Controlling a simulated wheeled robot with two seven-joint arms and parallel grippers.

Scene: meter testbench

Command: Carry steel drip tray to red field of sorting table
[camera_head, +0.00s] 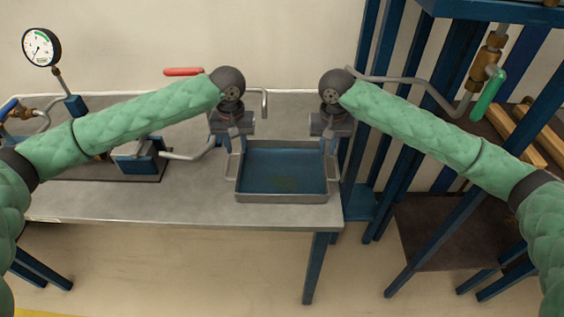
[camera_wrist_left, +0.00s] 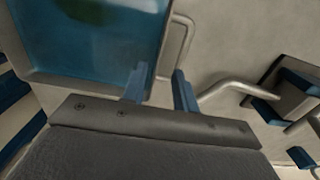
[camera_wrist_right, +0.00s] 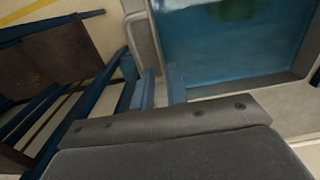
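The steel drip tray (camera_head: 282,198) sits on the grey bench near its right front corner. It has a blue interior with a dark greenish patch and a wire handle on each side. My left gripper (camera_head: 232,138) is above the tray's left handle; in the left wrist view its fingers (camera_wrist_left: 160,88) are apart at the handle (camera_wrist_left: 188,42). My right gripper (camera_head: 330,140) is at the right handle; in the right wrist view its fingers (camera_wrist_right: 161,88) are apart near that handle (camera_wrist_right: 138,38). The red field and sorting table are not identifiable in view.
The bench (camera_head: 170,206) carries a pipe rig with a pressure gauge (camera_head: 41,47) and a red-handled valve (camera_head: 184,72) to the left. A blue rack (camera_head: 372,120) with a green-handled valve (camera_head: 487,95) and wooden pieces stands close on the right. Floor in front is clear.

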